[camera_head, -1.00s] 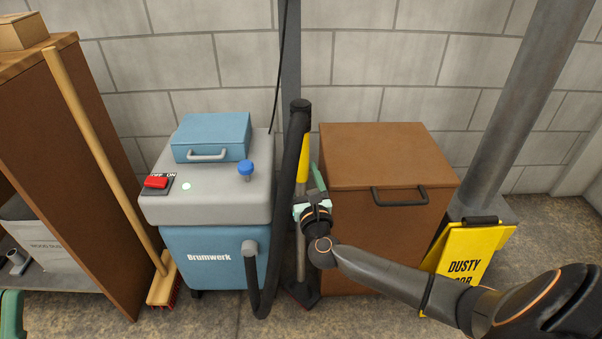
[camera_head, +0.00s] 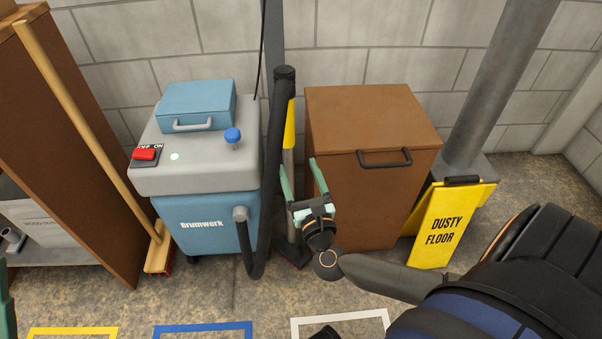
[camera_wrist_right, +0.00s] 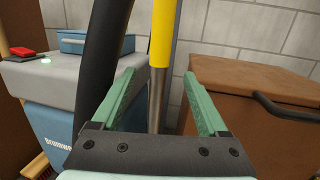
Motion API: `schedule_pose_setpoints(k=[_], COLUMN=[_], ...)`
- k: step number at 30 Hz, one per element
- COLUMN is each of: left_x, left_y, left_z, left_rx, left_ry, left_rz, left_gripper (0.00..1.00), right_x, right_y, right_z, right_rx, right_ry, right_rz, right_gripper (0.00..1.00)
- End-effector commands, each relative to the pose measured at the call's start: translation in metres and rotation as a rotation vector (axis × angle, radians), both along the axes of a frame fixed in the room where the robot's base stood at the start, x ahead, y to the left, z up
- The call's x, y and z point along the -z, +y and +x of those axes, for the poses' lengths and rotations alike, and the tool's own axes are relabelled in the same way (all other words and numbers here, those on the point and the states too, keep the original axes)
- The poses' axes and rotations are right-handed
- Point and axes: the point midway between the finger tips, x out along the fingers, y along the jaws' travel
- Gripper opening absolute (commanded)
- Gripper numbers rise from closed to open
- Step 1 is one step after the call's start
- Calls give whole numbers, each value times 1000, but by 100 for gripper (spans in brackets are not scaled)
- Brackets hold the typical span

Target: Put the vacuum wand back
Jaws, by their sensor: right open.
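The vacuum wand (camera_head: 289,125) stands upright between the blue and grey vacuum (camera_head: 200,225) and a brown cabinet. It has a yellow section above a steel tube, and its dark floor head rests low near the floor. The black hose (camera_head: 272,150) runs from its top down to the vacuum. My right gripper (camera_head: 303,178) is open and empty in front of the wand. In the right wrist view the wand (camera_wrist_right: 162,40) appears between the spread fingers, apparently beyond them. Only a teal sliver of my left gripper (camera_head: 5,305) shows at the left edge.
The brown cabinet (camera_head: 355,200) stands close on the right, with a yellow "dusty floor" sign (camera_head: 440,225) beyond it. A broom (camera_head: 85,130) leans at a shelf (camera_head: 60,150) on the left. Yellow, blue and white outlines mark the open floor in front.

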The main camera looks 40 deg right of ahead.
Motion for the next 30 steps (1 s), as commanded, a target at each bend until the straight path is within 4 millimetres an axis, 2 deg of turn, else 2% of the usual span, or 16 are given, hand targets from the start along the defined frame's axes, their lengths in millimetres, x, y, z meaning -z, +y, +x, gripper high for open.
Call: schedule_pose_setpoints(k=[5, 8, 10, 16, 21, 25, 30], left_x=[-2, -3, -2, -2, -2, -2, -2], left_y=[0, 0, 1, 1, 1, 1, 1], left_z=[0, 0, 0, 0, 0, 0, 0], left_rx=[0, 0, 0, 0, 0, 0, 0], left_ry=[0, 0, 0, 0, 0, 0, 0], left_rz=[-2, -2, -2, -2, -3, -3, -4], left_gripper=[0, 0, 0, 0, 0, 0, 0], right_x=[-1, -18, -42, -135, -198, -233, -257], right_y=[6, 17, 32, 89, 133, 160, 180], right_z=[-13, -16, -20, -51, -90, -119, -142], right_rx=[-2, -22, -39, 38, 313, 644, 1094], right_ry=[-3, -26, -58, -209, -306, -321, -247], right_rz=[-12, -113, -266, -964, -1607, -2071, -2522], right_gripper=[77, 77, 77, 77, 77, 77, 77])
